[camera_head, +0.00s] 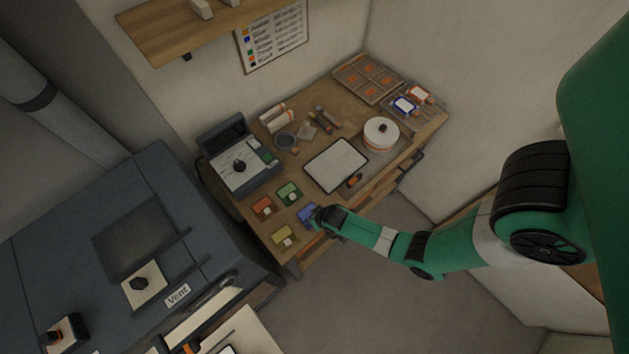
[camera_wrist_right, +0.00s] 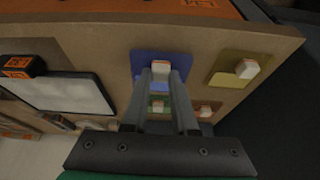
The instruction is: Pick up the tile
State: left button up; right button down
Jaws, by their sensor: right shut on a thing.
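My right gripper (camera_head: 313,217) is over the blue plate (camera_head: 304,213) near the front edge of the workbench. In the right wrist view, its fingers (camera_wrist_right: 161,75) are shut on a small white block (camera_wrist_right: 161,68) at the blue plate (camera_wrist_right: 146,62). I cannot tell whether the block touches the plate. A white square panel with a dark rim (camera_head: 336,164) lies mid-bench, apart from the gripper; it also shows in the right wrist view (camera_wrist_right: 70,94). Small white pieces with blue (camera_head: 404,104) and red (camera_head: 420,93) borders lie at the back right. Which of these is the tile is unclear.
Green (camera_head: 288,192), orange (camera_head: 262,206) and yellow (camera_head: 284,236) plates with small blocks lie beside the blue one. A white round pot (camera_head: 381,133) stands right of the panel, and a control box (camera_head: 240,165) stands left. A dark vented cabinet (camera_head: 120,250) stands at the front left.

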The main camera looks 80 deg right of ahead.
jog(key=s+a+r+p, duration=0.2)
jog(key=s+r+p, duration=0.4)
jog(key=s+r, duration=0.5)
jog(key=s, duration=0.3)
jog(key=shift+r, duration=0.2)
jog(key=shift+d, duration=0.1)
